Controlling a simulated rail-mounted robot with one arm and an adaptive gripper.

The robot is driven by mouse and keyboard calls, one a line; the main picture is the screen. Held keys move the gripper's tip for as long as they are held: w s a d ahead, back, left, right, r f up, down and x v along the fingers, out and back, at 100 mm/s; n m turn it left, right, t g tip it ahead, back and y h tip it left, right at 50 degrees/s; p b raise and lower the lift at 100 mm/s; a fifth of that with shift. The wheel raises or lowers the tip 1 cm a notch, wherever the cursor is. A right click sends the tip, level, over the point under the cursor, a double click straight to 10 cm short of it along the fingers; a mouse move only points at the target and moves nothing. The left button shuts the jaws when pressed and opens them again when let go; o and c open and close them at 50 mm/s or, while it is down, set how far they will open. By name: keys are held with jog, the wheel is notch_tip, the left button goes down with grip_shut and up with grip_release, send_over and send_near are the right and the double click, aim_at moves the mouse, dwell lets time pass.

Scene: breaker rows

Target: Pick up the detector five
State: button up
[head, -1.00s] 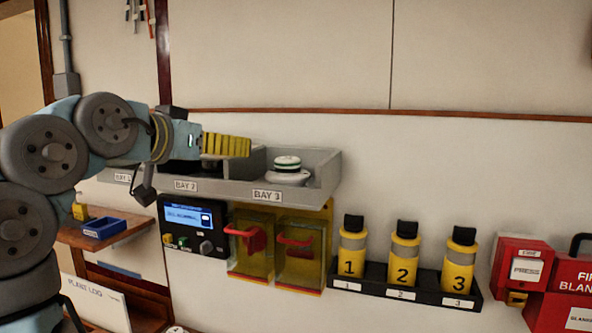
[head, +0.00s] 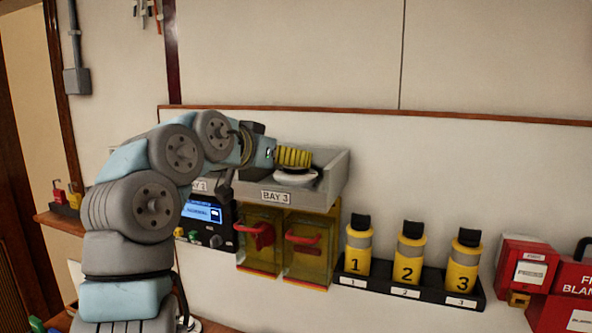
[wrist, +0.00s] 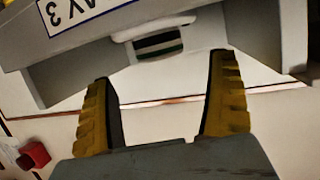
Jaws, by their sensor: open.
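A round white detector with a dark and green band sits in the bay labelled BAY 3; in the wrist view the detector (wrist: 158,42) shows between and beyond my fingertips. In the head view only its white lower part (head: 297,178) shows below my gripper (head: 309,158), which hides the top. No number is readable on it. My gripper's yellow fingers (wrist: 161,70) are apart with nothing between them. I cannot tell exactly how far the fingers are from the detector.
The grey bay shelf (head: 334,172) has raised walls around BAY 3. Below it are a control panel (head: 207,222) and yellow boxes with red handles (head: 258,240). Several numbered yellow canisters (head: 408,262) stand in a black rack to the right. Red boxes (head: 530,268) are at far right.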

jog(key=shift+p+x, duration=1.15)
jog(key=shift+x, duration=1.65)
jog(key=shift+f, duration=0.1)
jog(key=c, duration=1.3)
jog(key=shift+c, duration=0.2)
